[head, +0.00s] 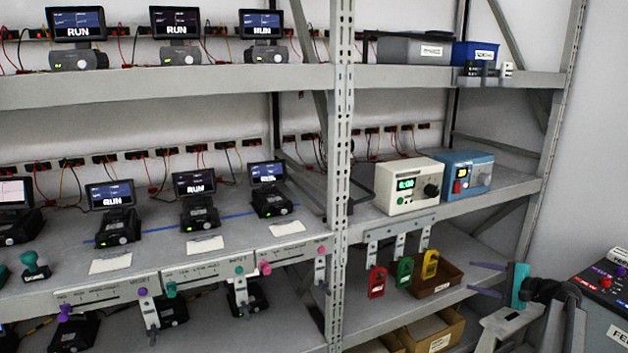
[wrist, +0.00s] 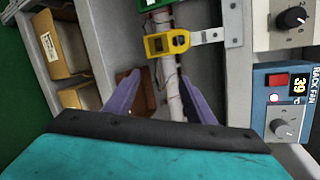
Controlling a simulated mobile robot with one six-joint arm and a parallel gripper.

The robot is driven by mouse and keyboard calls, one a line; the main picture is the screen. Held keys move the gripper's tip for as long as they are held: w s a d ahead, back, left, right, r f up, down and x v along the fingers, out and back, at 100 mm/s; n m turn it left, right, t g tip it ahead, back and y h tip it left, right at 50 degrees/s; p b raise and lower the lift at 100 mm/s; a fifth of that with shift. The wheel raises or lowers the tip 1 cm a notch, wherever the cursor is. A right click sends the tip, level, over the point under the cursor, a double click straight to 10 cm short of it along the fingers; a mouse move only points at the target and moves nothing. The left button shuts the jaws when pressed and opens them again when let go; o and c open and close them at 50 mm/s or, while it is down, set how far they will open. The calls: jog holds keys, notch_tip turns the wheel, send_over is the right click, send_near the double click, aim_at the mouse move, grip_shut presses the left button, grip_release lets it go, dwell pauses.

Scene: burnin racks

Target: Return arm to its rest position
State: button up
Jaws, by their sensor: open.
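My gripper (head: 487,279) is at the lower right of the head view, in front of the right rack bay. Its two purple fingers are spread apart with a gap between them, and its body is teal. In the wrist view my gripper (wrist: 156,96) shows the same open fingers with nothing held between them. A yellow padlock-shaped tag (wrist: 166,44) hangs just beyond the fingers, apart from them. It also hangs from a bracket in the head view (head: 430,264), left of my gripper.
Red (head: 376,282) and green (head: 404,272) tags hang beside the yellow one. A cream box (head: 408,188) and a blue fan box (head: 466,174) stand on the shelf above. A control panel (head: 608,290) is at the far right. A brown bin (head: 446,281) lies behind the tags.

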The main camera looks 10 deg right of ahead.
jog(key=s+a+f+n+g, duration=0.2)
jog(key=s+a+f+g, duration=0.1)
jog(key=a+f, duration=0.85)
jog(key=s+a+f+n+g, duration=0.3)
jog(key=a+f+g, duration=0.1)
jog(key=a+f, duration=0.8)
jog(key=s+a+f+n+g, duration=0.2)
jog(key=s+a+f+g, duration=0.1)
jog(key=a+f, duration=0.85)
jog(key=s+a+f+n+g+h, duration=0.2)
jog(key=s+a+f+n+g, duration=0.4)
jog(key=s+a, duration=0.65)
jog(key=s+f+n+g+h, duration=0.1)
jog(key=s+f+n+h, duration=0.1)
jog(key=s, duration=0.7)
jog(key=s+a+f+n+g+h, duration=0.1)
jog(key=s+f, duration=0.3)
jog(key=s, duration=0.6)
jog(key=shift+s+a+n+g+h, duration=0.15)
jog(key=shift+a+n+g+h, duration=0.15)
jog(key=shift+n+h, duration=0.4)
jog(key=shift+c, duration=0.5)
